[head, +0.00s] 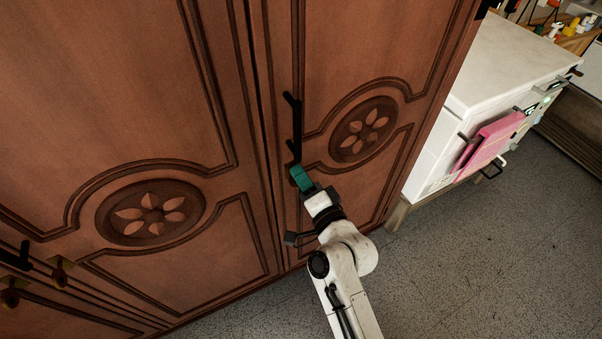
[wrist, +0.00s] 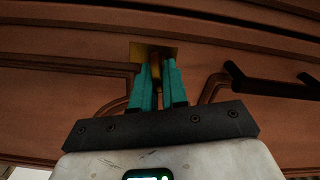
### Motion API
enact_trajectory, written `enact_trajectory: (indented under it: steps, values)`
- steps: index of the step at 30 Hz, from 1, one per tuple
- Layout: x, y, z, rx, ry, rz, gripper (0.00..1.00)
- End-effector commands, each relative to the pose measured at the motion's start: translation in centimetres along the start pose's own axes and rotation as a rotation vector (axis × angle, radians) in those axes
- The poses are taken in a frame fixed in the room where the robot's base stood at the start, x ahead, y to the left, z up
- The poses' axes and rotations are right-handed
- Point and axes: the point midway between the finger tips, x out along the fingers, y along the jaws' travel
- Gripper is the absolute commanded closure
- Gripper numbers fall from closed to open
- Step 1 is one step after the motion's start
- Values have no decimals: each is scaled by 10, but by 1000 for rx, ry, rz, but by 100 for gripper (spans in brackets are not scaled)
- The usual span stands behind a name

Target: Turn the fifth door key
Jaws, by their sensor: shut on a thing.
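My gripper (head: 299,175) is at the narrow right door (head: 330,60) of the brown wooden wardrobe, just below a black bar handle (head: 296,128). In the wrist view my gripper's teal fingers (wrist: 157,74) are closed around a brass key (wrist: 156,70). The key stands in front of a brass lock plate (wrist: 145,50) on the door. My fingers hide most of the key, and its turn angle is hard to tell. In the head view my gripper hides the key and lock. The handle also shows to the right in the wrist view (wrist: 262,89).
Another wardrobe door (head: 120,100) fills the left. A black handle (head: 18,258) and brass key fittings (head: 62,271) show at lower left. A white cabinet (head: 510,65) with a pink towel (head: 488,143) stands at right. The grey floor (head: 480,260) at lower right is clear.

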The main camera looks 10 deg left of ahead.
Motion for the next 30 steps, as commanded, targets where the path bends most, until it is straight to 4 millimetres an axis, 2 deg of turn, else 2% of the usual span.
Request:
enact_trajectory:
  steps: [12, 30]
  values:
    - [0, 3, -1, 258, 2, 1, 100]
    - [0, 5, 0, 325, 2, 2, 100]
